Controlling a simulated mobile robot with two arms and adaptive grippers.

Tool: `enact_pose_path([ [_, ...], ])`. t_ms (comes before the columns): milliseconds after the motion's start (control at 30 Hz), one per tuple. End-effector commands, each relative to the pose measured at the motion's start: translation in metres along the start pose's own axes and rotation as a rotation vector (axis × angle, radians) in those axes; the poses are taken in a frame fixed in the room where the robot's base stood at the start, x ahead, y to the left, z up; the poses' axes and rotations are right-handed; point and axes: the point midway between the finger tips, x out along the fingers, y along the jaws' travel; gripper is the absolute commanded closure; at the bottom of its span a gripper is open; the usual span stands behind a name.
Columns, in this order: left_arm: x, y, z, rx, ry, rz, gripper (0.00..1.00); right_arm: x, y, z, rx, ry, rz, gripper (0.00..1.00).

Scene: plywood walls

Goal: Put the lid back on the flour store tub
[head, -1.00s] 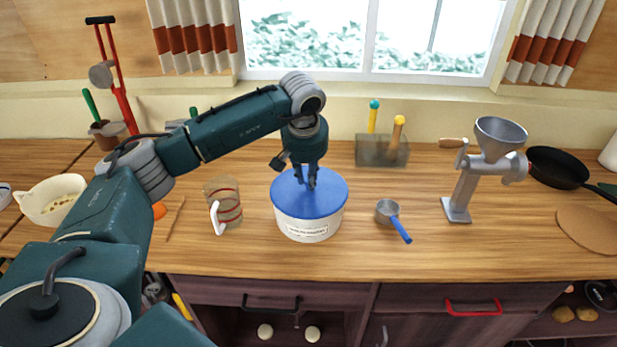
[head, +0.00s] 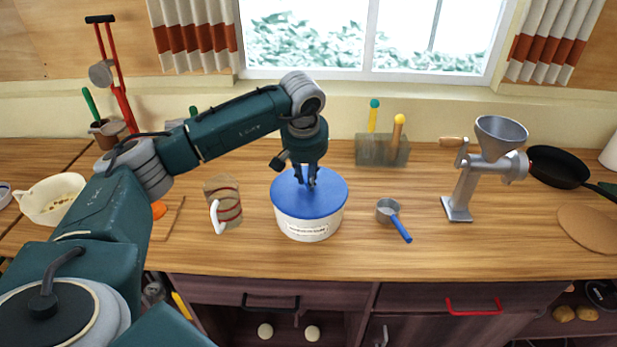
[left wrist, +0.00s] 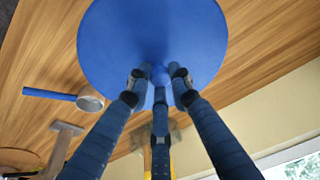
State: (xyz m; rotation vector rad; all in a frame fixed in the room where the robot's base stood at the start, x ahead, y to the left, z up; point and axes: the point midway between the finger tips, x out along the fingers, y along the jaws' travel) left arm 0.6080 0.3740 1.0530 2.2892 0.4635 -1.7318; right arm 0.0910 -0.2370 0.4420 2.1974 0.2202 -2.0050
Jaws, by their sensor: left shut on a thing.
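The flour store tub (head: 308,229) is a round white tub with a label on its front, standing on the wooden counter. The blue lid (head: 325,194) lies flat over the tub's top and looks level with its rim; I cannot tell if it is pressed fully down. My left gripper (head: 308,182) points down at the lid's middle. In the left wrist view its fingers (left wrist: 158,78) are closed around a small knob at the centre of the lid (left wrist: 120,40). The knob is mostly hidden by the fingers. My right gripper is not in view.
A metal grinder (head: 464,183) stands farther right. A grey holder (head: 383,151) is behind. Counter in front is clear.

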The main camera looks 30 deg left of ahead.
Motion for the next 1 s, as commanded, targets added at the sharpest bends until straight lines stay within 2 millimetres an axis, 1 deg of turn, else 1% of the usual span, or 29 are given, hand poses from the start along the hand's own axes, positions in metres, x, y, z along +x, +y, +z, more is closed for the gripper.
enact_pose_path([
  [200, -0.0004, 0.0001, -0.0002, 0.000, 0.000, 0.001, 1.00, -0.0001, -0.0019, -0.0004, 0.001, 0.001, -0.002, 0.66],
  [233, -0.0004, 0.0001, -0.0002, 0.000, 0.000, 0.001, 0.76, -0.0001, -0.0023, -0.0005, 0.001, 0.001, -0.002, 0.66],
  [267, -0.0004, 0.0001, -0.0002, 0.000, 0.000, 0.001, 0.70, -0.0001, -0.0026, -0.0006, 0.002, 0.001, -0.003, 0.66],
  [300, -0.0004, 0.0002, -0.0001, 0.000, 0.000, 0.001, 0.62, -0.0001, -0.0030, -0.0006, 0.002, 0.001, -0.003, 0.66],
  [333, -0.0004, 0.0002, -0.0001, 0.000, 0.000, 0.001, 0.58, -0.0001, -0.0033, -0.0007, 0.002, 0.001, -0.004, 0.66],
  [533, -0.0003, 0.0002, -0.0001, 0.000, 0.000, 0.001, 0.58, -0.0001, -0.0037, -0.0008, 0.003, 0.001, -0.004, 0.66],
  [567, -0.0001, 0.0002, 0.0001, 0.000, 0.000, 0.000, 0.54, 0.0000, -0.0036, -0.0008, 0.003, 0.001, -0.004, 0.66],
  [633, -0.0001, 0.0002, 0.0001, 0.000, 0.000, 0.000, 0.40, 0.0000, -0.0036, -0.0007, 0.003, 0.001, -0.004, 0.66],
  [1000, -0.0022, 0.0002, -0.0006, 0.000, 0.000, 0.000, 0.39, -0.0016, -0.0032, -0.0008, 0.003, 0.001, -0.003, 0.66],
])
